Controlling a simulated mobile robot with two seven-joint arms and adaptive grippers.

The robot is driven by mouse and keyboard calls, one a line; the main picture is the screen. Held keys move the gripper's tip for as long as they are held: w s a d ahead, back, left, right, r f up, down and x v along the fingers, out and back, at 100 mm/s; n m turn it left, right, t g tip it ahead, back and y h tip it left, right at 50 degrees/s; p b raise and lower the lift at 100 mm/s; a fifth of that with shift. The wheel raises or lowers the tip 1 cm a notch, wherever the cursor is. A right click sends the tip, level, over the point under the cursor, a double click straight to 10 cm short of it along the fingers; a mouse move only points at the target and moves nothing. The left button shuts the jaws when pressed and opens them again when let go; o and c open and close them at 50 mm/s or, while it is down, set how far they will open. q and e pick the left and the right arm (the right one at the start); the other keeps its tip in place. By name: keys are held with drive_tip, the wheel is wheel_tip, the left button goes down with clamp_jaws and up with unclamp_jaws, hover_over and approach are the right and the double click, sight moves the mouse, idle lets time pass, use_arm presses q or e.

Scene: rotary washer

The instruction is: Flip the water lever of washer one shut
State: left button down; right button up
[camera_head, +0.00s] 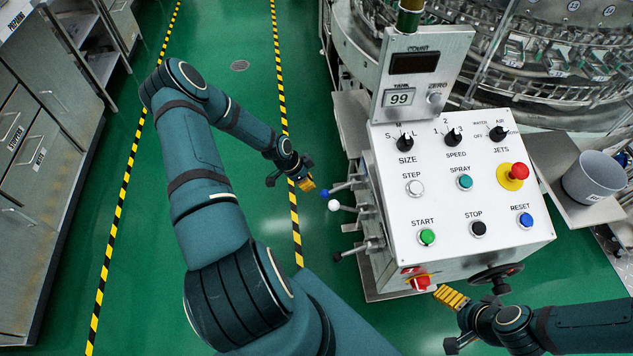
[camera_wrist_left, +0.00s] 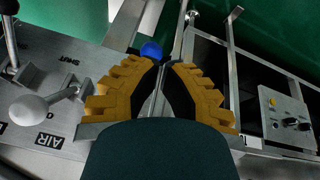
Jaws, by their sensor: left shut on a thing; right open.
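Three levers stick out from the left side of the white control box: one with a blue knob (camera_head: 325,193), one with a white knob (camera_head: 334,205), one with a black knob (camera_head: 338,257). My left gripper (camera_head: 307,185) is at the blue-knobbed lever, its yellow fingers closed. In the left wrist view the fingers (camera_wrist_left: 168,65) nearly meet, with the blue knob (camera_wrist_left: 151,50) at their tips; the grip itself is partly hidden. The white knob (camera_wrist_left: 28,110) sits near an AIR label, with a SHUT label above. My right gripper (camera_head: 451,298) is open below the box.
The control box (camera_head: 450,205) carries dials and buttons. A red switch (camera_head: 418,281) and black handwheel (camera_head: 496,273) are near my right gripper. The rotary washer (camera_head: 520,60) stands behind, a grey bucket (camera_head: 594,178) at right. Green floor is clear at left, before the cabinets (camera_head: 50,110).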

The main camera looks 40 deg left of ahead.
use_arm(q)
drive_tip(key=s+a, duration=0.2)
drive_tip(key=s, duration=0.1)
drive_tip(key=s+a, duration=0.1)
drive_tip(key=shift+s+a+r+p, duration=0.15)
drive_tip(key=shift+a+r+p, duration=0.15)
drive_tip(key=shift+a+r, duration=0.1)
use_arm(e)
drive_tip(key=shift+s+r, duration=0.1)
drive_tip(key=shift+r, duration=0.3)
